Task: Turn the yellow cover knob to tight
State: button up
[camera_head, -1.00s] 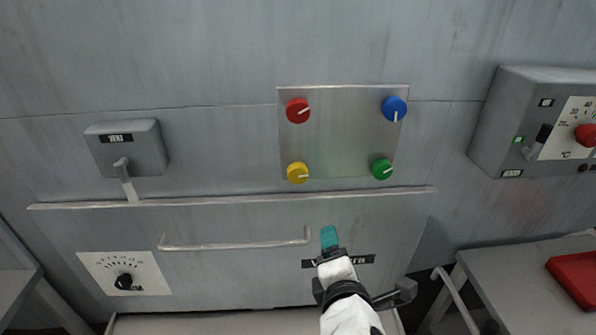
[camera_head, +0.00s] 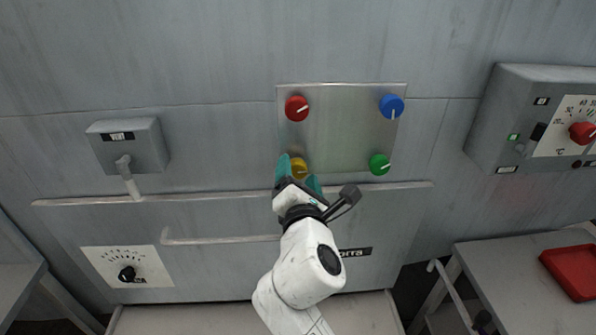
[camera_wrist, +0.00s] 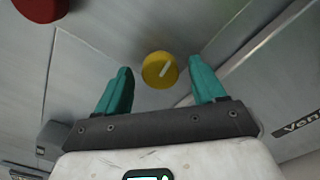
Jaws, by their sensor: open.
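The yellow knob (camera_head: 299,167) sits at the lower left corner of a metal cover plate (camera_head: 342,132); my gripper partly hides it in the head view. In the wrist view the yellow knob (camera_wrist: 160,70) shows whole, with a pale pointer line slanting to the upper right. My gripper (camera_head: 299,172) has teal fingers and is open. In the wrist view its fingers (camera_wrist: 159,88) stand apart on either side of the knob, with gaps to it. I cannot tell whether the tips reach past the knob's face.
A red knob (camera_head: 297,108), a blue knob (camera_head: 392,106) and a green knob (camera_head: 379,164) sit at the plate's other corners. A long rail (camera_head: 230,197) runs just below the plate. A lever box (camera_head: 127,147) is at left, a control box (camera_head: 540,120) at right.

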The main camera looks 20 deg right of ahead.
jog(key=shift+w+d, duration=0.2)
jog(key=shift+w, duration=0.35)
jog(key=c, duration=1.1)
